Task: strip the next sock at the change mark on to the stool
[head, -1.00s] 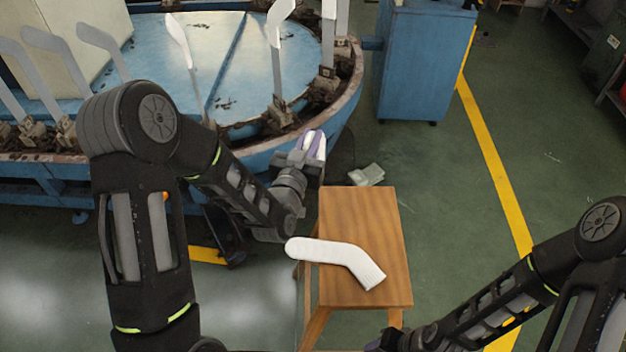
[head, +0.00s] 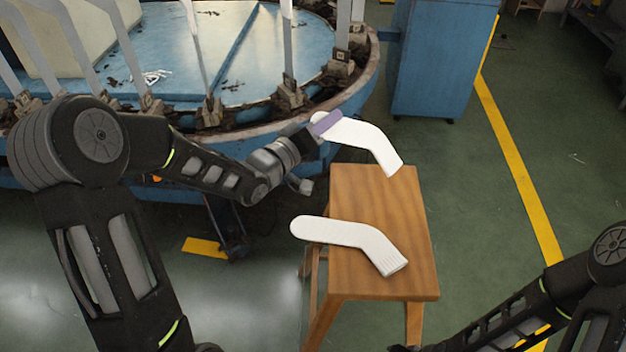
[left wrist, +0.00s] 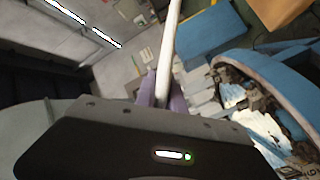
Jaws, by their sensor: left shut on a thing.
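My left gripper (head: 323,126) is shut on a white sock (head: 368,142) near its rounded end. The held sock reaches to the right, with its open end bent down above the back of the wooden stool (head: 415,260). In the left wrist view, the held sock (left wrist: 168,48) shows edge-on as a thin pale strip between the purple fingers. A second white sock (head: 345,240) lies on the stool, its rounded end jutting past the left edge. My right gripper (head: 404,348) barely shows at the bottom edge, its fingers hidden.
The round blue machine (head: 215,50) stands behind and to the left, with upright grey boards (head: 345,25) around its rim. White fabric shows on some boards at the top edge. A blue cabinet (head: 440,60) stands behind the stool.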

